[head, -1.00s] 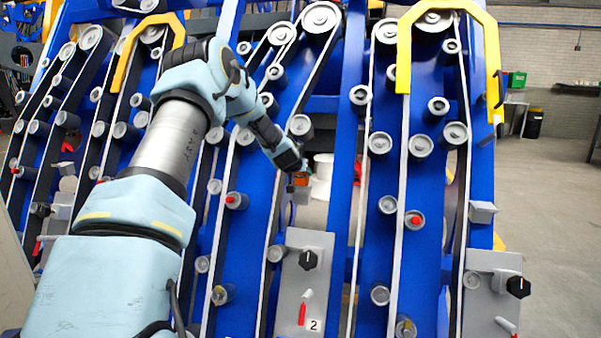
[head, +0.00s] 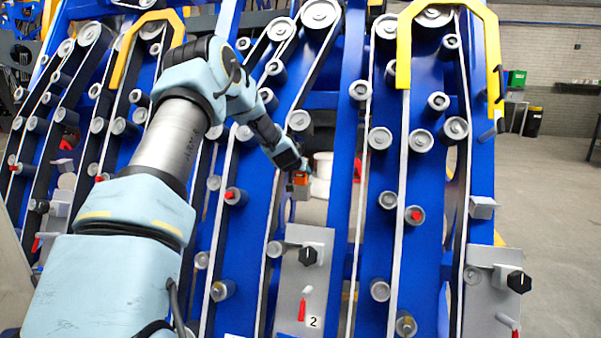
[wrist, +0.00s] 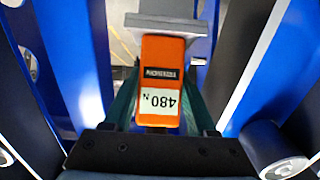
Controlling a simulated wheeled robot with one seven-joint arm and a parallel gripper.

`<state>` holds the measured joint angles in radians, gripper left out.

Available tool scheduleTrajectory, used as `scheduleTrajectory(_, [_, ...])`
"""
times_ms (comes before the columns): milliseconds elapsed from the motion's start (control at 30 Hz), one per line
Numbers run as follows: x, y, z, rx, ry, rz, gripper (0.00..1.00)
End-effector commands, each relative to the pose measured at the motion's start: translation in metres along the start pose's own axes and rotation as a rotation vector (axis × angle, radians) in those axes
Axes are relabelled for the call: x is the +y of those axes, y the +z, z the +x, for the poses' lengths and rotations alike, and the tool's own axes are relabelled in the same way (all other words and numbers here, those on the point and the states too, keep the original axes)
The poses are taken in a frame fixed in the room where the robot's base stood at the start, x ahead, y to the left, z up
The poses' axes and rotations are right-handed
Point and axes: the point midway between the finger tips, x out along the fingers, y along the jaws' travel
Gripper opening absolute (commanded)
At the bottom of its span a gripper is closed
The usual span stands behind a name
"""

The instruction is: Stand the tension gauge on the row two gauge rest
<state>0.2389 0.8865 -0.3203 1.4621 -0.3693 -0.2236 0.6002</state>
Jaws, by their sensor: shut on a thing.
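The tension gauge (wrist: 163,75) is an orange box with a white label reading 480 N, upside down in the wrist view. My gripper (wrist: 160,112) is shut on it, one finger on each side. In the head view the gauge (head: 301,179) is a small orange patch at the end of my gripper (head: 299,171). A small grey bracket, apparently the row two gauge rest (head: 302,193), is right under the gauge. In the wrist view the grey rest (wrist: 170,24) lies at the gauge's far end. I cannot tell whether they touch.
The grey panel marked 2 (head: 292,280), with a black knob (head: 308,256) and red-tipped lever (head: 302,308), is below. Blue uprights, rollers and belts stand close on both sides. A white cylinder (head: 321,180) is behind the gauge. A yellow guard (head: 404,62) is at upper right.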

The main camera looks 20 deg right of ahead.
Motion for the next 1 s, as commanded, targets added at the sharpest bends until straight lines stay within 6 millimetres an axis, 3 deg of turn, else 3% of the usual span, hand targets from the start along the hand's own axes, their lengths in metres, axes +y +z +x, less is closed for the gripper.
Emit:
scheduleTrajectory(67, [0.0,0.001,0.001,0.002,0.0,0.0,0.0])
scheduleTrajectory(100, [0.0,0.0,0.0,0.002,0.0,0.0,0.62])
scheduleTrajectory(367, [0.0,0.0,0.0,0.001,0.0,0.0,0.91])
scheduleTrajectory(733, [0.0,0.002,-0.004,0.0,0.0,-0.001,0.92])
scheduleTrajectory(1000, [0.0,0.001,-0.045,0.002,0.0,0.001,0.92])
